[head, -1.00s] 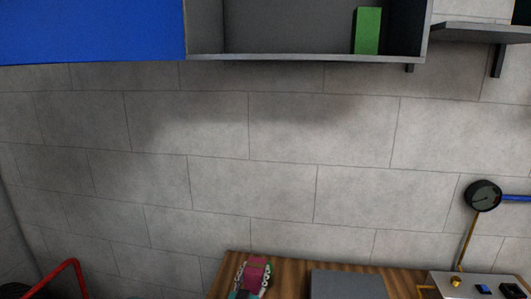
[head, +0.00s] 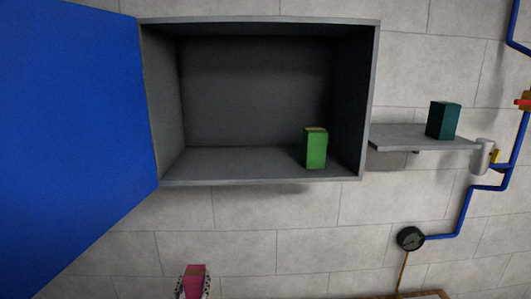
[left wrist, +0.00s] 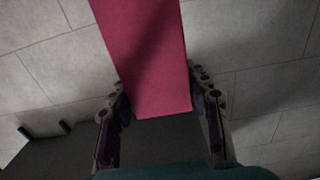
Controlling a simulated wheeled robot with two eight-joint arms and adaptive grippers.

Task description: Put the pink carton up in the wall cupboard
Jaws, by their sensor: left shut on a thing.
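The pink carton (head: 195,279) shows at the bottom of the head view, below the wall cupboard. My left gripper (head: 192,287) is shut on it, with a finger on each side. In the left wrist view the carton (left wrist: 150,60) stands out from between the fingers (left wrist: 160,105). The wall cupboard (head: 258,182) is grey, and its blue door (head: 70,130) stands open to the left. A green carton (head: 316,148) stands inside at the right of the cupboard floor. My right gripper is in neither view.
The cupboard floor left of the green carton is clear. A grey shelf (head: 400,138) right of the cupboard holds a dark teal box (head: 443,120). A gauge (head: 410,238) and blue pipes (head: 465,210) are on the wall at right.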

